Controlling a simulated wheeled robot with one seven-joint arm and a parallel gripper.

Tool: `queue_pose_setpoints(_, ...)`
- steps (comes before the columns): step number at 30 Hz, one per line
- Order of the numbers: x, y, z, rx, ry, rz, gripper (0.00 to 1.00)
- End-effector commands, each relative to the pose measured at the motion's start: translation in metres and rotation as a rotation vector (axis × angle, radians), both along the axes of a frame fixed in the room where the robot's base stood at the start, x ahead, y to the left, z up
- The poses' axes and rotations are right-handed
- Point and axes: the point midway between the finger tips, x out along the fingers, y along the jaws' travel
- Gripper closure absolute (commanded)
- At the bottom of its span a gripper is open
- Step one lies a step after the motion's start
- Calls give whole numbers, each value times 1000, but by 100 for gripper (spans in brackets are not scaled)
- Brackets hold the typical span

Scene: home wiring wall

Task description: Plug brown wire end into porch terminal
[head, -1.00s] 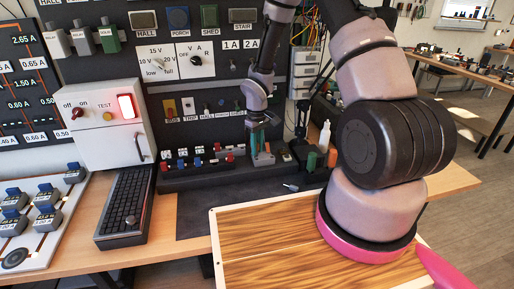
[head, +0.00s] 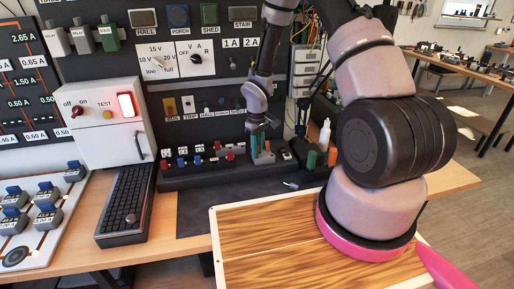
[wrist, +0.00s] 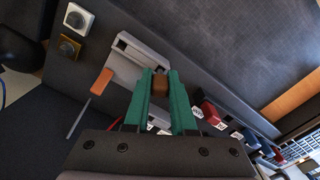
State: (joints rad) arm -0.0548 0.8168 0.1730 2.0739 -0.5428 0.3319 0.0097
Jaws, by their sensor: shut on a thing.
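My gripper (wrist: 160,105) has green fingers shut on a small brown piece (wrist: 160,86), which looks like the brown wire end. In the head view my gripper (head: 257,140) is low in front of the panel, just right of the terminal row. The brown piece cannot be made out there. A blue module labelled PORCH (head: 178,16) is on the upper panel. A blue terminal (head: 182,162) is in the row at the panel foot; its label is too small to read. In the wrist view, red and blue terminals lie right of the fingers, apart from the brown piece.
A grey holder (wrist: 140,60) lies just beyond the fingers, with an orange piece (wrist: 102,80) beside it. A white bottle (head: 324,135) stands right of my gripper. The dark mat (head: 195,212) has clear room.

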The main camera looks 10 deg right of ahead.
Motion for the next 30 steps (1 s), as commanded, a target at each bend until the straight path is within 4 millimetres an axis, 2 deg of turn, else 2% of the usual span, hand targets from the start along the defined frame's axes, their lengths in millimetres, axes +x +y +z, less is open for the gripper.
queue_pose_setpoints(15, 0, 1, -13, 0, 0, 1, 100)
queue_pose_setpoints(16, 0, 1, -13, 0, 0, 1, 69)
queue_pose_setpoints(18, 0, 0, -13, 0, 0, 1, 42)
queue_pose_setpoints(26, 0, 0, -13, 0, 0, 0, 41)
queue_pose_setpoints(30, 1, 0, -5, 1, -3, -1, 41)
